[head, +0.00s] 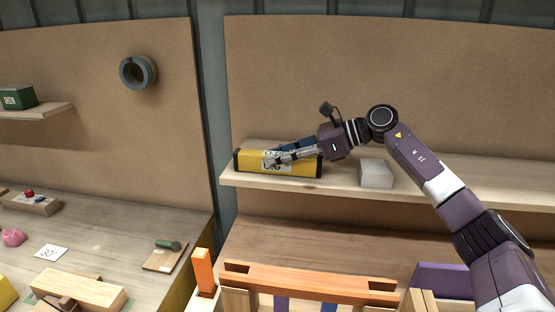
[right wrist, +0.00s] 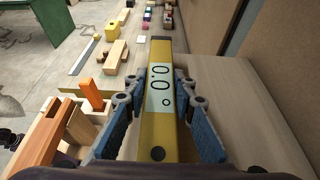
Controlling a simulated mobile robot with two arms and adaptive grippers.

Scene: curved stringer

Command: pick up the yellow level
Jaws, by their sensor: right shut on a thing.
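The yellow level (head: 250,161) is a long yellow bar with black ends and a pale display panel, at the left end of the wooden shelf (head: 440,190). My right gripper (head: 272,161) reaches it from the right and is shut on it. My left gripper is not in view.
A pale grey block (head: 376,174) stands on the shelf to the right of the level, under my right arm. An orange-topped wooden frame (head: 310,281) is below in front. The left bench holds a green-handled tool (head: 168,245) and wooden blocks (head: 78,290).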

